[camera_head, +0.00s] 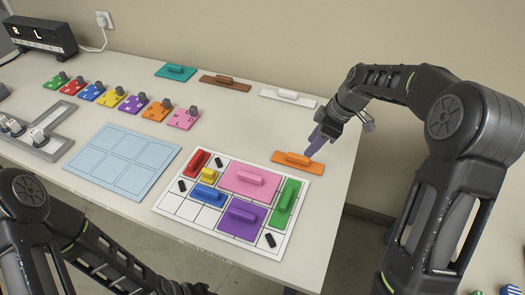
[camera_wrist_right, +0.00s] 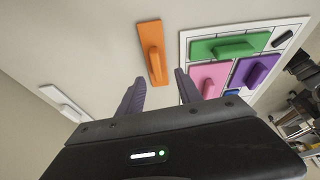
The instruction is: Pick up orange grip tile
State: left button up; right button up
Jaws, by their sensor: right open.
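The orange grip tile (camera_head: 298,162) is a flat rectangle with a raised bar handle. It lies on the table just beyond the white grid board's far right corner. It also shows in the right wrist view (camera_wrist_right: 153,52), ahead of the fingers. My right gripper (camera_head: 316,142) has purple fingers and hangs close above the tile's handle. In the right wrist view its two fingers (camera_wrist_right: 160,88) are spread apart with nothing between them. Whether a finger touches the tile cannot be told. My left arm shows at the lower left, but its gripper is not seen.
The white grid board (camera_head: 171,207) holds red, yellow, blue, pink, green and purple grip tiles. A white tile (camera_head: 288,97), a brown tile (camera_head: 225,83) and a teal tile (camera_head: 176,72) lie along the back. A light blue board (camera_head: 122,160) and several small coloured tiles lie left.

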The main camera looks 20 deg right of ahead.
aim_at(298, 160)
jog(key=shift+w+a+r+m, duration=0.1)
jog(key=shift+w+r+m, duration=0.05)
jog(key=shift+w+m, duration=0.25)
jog(key=shift+t, duration=0.3)
jog(key=shift+s, duration=0.1)
jog(key=shift+x, duration=1.3)
jog(key=shift+p, duration=0.3)
